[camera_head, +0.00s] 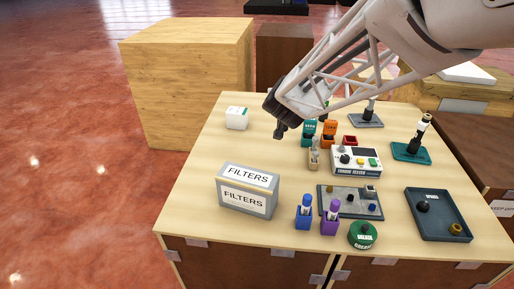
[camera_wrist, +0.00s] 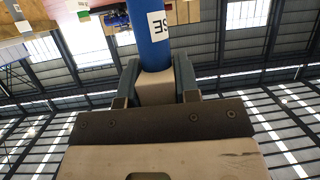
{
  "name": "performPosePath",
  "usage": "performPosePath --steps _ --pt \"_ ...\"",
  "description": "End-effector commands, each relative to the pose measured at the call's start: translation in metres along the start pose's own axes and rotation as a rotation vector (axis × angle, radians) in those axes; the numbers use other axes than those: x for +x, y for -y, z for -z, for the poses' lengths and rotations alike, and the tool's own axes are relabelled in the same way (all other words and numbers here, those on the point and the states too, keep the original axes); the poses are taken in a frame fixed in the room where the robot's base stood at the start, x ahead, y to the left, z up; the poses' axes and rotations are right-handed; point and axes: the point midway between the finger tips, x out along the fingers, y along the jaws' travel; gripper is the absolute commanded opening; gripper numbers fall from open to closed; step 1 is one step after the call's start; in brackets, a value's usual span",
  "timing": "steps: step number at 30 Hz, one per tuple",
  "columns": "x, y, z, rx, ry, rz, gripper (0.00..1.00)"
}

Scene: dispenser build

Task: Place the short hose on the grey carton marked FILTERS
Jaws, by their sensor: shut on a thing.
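The grey carton marked FILTERS (camera_head: 232,208) stands upright at the front left of the table, with white labels on its top and front. My gripper (camera_head: 281,131) is above the table, up and to the right of the carton and apart from it. In the wrist view my gripper (camera_wrist: 155,80) is shut on a blue tube (camera_wrist: 153,40), which I take for the short hose. A white label on it shows the letters SE, and a tan block (camera_wrist: 155,92) sits at its near end between the fingers. I cannot make out the hose in the head view.
Blue (camera_head: 304,219) and purple (camera_head: 330,222) holders and a green tin (camera_head: 362,236) stand right of the carton. A tester (camera_head: 356,162), a grey tray (camera_head: 440,225) and a white box (camera_head: 237,118) are also on the table.

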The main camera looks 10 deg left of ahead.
Motion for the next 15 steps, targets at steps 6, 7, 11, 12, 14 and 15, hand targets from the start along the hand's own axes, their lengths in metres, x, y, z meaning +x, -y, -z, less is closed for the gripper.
performPosePath --steps 6,7,11,12,14,15 --pt "-0.048 0.011 0.005 -0.013 -0.003 0.016 0.00" --pt "-0.054 0.012 0.005 -0.013 -0.002 0.018 0.00" --pt "-0.081 0.017 0.006 -0.021 -0.002 0.028 0.00" --pt "-0.089 0.019 0.006 -0.023 -0.003 0.032 0.00" --pt "-0.101 0.021 0.005 -0.027 -0.002 0.038 0.00" --pt "-0.109 0.022 0.004 -0.029 -0.002 0.042 0.00"
